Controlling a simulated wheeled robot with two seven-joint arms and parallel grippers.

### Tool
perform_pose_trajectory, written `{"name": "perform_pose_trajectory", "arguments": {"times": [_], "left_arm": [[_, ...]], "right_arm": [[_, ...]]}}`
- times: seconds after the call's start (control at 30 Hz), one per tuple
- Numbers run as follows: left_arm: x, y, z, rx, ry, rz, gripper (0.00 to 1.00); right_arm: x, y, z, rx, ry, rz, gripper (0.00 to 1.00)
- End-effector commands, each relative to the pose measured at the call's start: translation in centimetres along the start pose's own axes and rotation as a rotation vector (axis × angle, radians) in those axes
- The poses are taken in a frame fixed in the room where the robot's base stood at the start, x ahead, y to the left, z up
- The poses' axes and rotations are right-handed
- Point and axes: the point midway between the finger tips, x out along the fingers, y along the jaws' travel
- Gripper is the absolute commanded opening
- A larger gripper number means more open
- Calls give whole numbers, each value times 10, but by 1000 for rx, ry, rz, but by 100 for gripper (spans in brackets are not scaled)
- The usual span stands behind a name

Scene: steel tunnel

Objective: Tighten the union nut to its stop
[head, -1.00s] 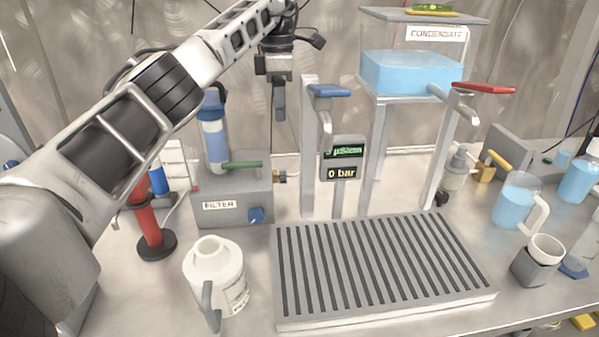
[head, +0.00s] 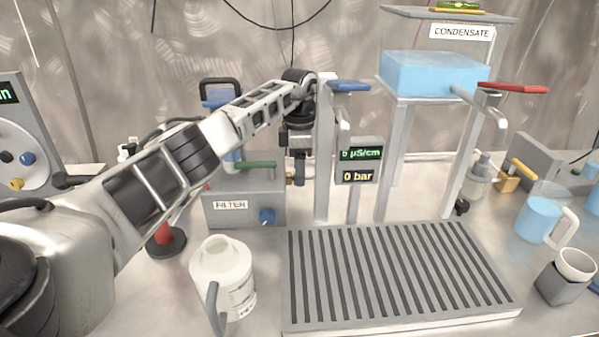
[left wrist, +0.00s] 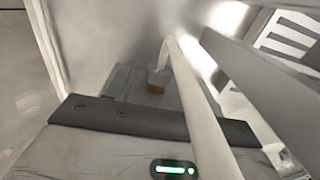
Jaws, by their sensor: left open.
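The union nut (head: 290,178) is a small brass fitting on the right side of the grey filter box (head: 240,190), partly hidden behind my left gripper (head: 300,182). My left gripper is open and points down in front of or beside the fitting; I cannot tell whether it touches it. Long pale bars cross that view, and the gripper body fills the bottom. My right gripper is not in view.
A grey tap post (head: 323,150) stands just right of the gripper. A gauge reading 0 bar (head: 358,176) is beside it. A slatted drip tray (head: 400,270), a white jug (head: 222,275) and a condensate tank (head: 433,75) stand around. The green-handled valve (head: 256,164) lies close left.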

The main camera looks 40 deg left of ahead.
Motion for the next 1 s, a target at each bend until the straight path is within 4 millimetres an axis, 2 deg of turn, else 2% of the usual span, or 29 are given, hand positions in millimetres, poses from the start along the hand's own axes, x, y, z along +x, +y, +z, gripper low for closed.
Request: {"name": "perform_pose_trajectory", "arguments": {"times": [0.13,0.47,0.6,0.63,1.0], "left_arm": [[12,0,0,0,-1,-1,52],[14,0,0,0,-1,0,52],[14,0,0,0,-1,0,13],[14,0,0,0,-1,0,8],[19,2,2,-1,4,-66,8]], "right_arm": [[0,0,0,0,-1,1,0],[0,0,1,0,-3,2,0],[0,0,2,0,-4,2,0],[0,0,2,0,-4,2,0],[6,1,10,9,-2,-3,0]]}}
